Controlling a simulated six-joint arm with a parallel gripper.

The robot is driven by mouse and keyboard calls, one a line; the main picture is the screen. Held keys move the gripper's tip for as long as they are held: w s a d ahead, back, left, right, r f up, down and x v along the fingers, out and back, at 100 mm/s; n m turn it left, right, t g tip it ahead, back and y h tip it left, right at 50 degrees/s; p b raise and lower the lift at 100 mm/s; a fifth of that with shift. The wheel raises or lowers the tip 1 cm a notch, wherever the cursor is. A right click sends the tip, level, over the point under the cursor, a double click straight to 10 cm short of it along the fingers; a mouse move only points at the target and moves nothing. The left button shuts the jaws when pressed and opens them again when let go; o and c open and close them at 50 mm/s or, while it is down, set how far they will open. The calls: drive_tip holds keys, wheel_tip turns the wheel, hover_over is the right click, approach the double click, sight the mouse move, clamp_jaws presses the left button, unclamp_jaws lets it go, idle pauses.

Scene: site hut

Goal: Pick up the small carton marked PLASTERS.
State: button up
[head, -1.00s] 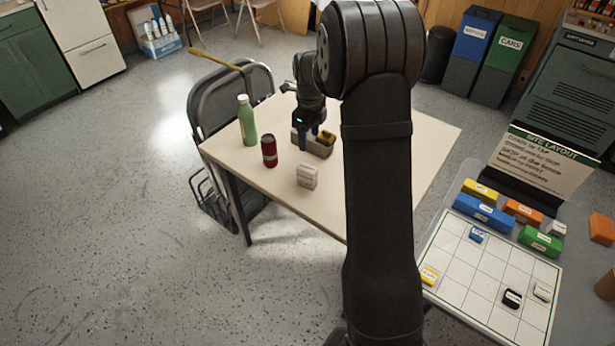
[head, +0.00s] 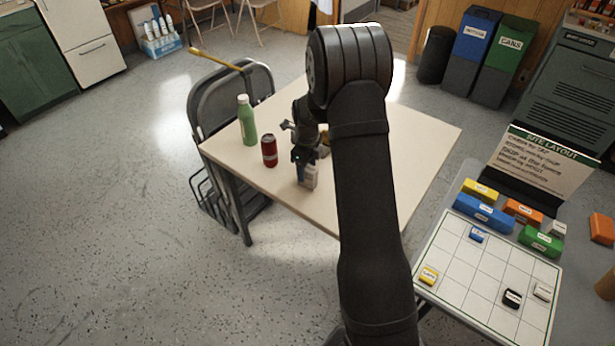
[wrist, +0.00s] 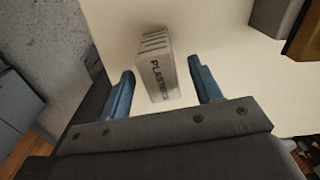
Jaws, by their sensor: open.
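The small white carton (wrist: 157,68) reads PLASTERS in the wrist view and stands on the pale table. In the head view the carton (head: 312,177) is partly hidden behind my gripper (head: 305,172). In the wrist view my gripper (wrist: 163,90) is open, with one blue finger to each side of the carton. The carton lies between and slightly beyond the fingertips, with a gap to each finger. I see no contact.
A red can (head: 269,151) and a green bottle (head: 247,120) stand left of my gripper on the table (head: 416,150). A grey block (wrist: 275,16) and a yellowish-brown item (wrist: 305,40) are near the carton. A folding chair (head: 200,105) stands at the table's left.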

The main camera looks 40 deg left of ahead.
sight(307, 176)
wheel_tip(307, 176, down, 4)
drive_tip(key=shift+d+f, duration=0.1)
drive_tip(key=shift+f, duration=0.05)
drive_tip(key=c, duration=1.1)
drive_tip(key=shift+o, duration=0.2)
